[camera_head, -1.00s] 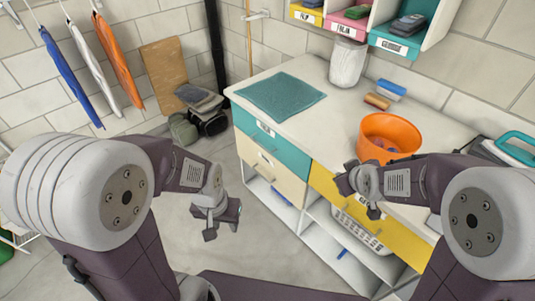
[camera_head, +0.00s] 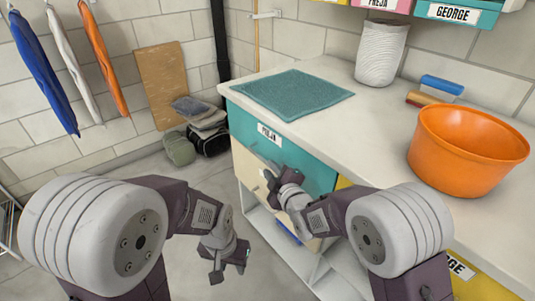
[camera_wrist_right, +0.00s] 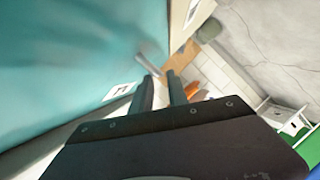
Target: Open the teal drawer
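The teal drawer (camera_head: 312,172) is the upper front at the left of the white cabinet, with a white name label (camera_head: 268,133). It looks closed. My right gripper (camera_head: 273,180) is close in front of it, and hides part of the front in the head view. In the right wrist view the teal front (camera_wrist_right: 70,60) fills the left, and a grey bar handle (camera_wrist_right: 148,64) lies just beyond the spread fingertips of the right gripper (camera_wrist_right: 161,80). Contact cannot be told. My left gripper (camera_head: 229,264) is open and empty, low, left of the cabinet.
A beige drawer (camera_head: 244,167) is beneath the teal one. The worktop (camera_head: 375,120) holds a teal cloth (camera_head: 292,93), a white ribbed bin (camera_head: 381,55) and an orange bowl (camera_head: 467,150). Bags (camera_head: 208,135) lie by the wall.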

